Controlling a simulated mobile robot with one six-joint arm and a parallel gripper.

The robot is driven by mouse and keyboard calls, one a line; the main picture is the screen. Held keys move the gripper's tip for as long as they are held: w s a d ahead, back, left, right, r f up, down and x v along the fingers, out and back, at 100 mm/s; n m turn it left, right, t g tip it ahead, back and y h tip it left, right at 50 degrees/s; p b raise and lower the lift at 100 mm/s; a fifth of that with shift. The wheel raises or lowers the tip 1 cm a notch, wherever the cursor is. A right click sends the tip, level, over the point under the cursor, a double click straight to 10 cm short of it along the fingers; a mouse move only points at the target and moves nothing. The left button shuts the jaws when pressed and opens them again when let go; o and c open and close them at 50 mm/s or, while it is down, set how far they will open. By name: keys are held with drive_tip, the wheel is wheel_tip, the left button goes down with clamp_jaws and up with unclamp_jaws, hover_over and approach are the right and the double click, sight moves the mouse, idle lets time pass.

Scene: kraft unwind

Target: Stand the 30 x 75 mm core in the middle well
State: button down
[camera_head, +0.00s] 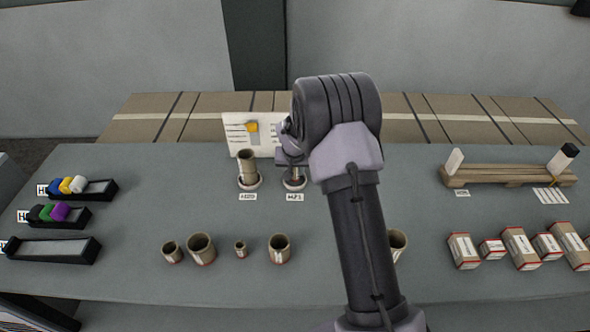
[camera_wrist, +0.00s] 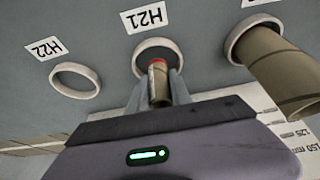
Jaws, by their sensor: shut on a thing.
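My gripper (camera_wrist: 158,88) is shut on a narrow brown core (camera_wrist: 158,86) with a red band at its far end. The core's red end is at the middle well (camera_wrist: 142,46), a pale ring by the H21 label. I cannot tell whether the end is inside the ring or just above it. In the head view my gripper (camera_head: 291,158) is low over the middle well (camera_head: 294,185), and the held core is mostly hidden. The left well (camera_head: 248,184) holds a taller core (camera_head: 247,163). The well labelled H22 (camera_wrist: 75,80) is empty.
The taller core also shows close beside my gripper in the wrist view (camera_wrist: 280,68). A white board (camera_head: 238,132) stands behind the wells. Several cores (camera_head: 201,250) stand at the front. Black trays (camera_head: 60,250) are at left; a wooden rack (camera_head: 505,175) and boxes (camera_head: 520,248) are at right.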

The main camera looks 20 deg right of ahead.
drive_tip(key=shift+f+b, duration=0.3)
drive_tip(key=shift+f, duration=0.2)
drive_tip(key=shift+f, duration=0.2)
drive_tip(key=c, duration=1.1)
unclamp_jaws()
drive_tip(key=p+v, duration=0.3)
drive_tip(key=v, duration=1.4)
drive_tip(key=shift+s+r+p, duration=0.2)
drive_tip(key=shift+p, duration=0.1)
drive_tip(key=s+a+r+t+y+b, duration=0.1)
drive_tip(key=s+a+r+b, duration=0.3)
drive_tip(key=s, duration=0.6)
drive_tip(key=s+a+r+y+b, duration=0.1)
drive_tip(key=s+a+r, duration=0.45)
drive_tip(key=s, duration=0.35)
drive_tip(key=shift+t+y, duration=0.4)
drive_tip(key=shift+y, duration=0.5)
drive_tip(key=s+a, duration=0.1)
drive_tip(key=s, duration=0.3)
drive_tip(key=s+a+b, duration=0.1)
drive_tip(key=s+a, duration=0.1)
drive_tip(key=s, duration=0.2)
drive_tip(key=s+a+f, duration=0.1)
drive_tip(key=s, duration=0.3)
drive_tip(key=shift+a+b, duration=0.3)
drive_tip(key=shift+b, duration=0.05)
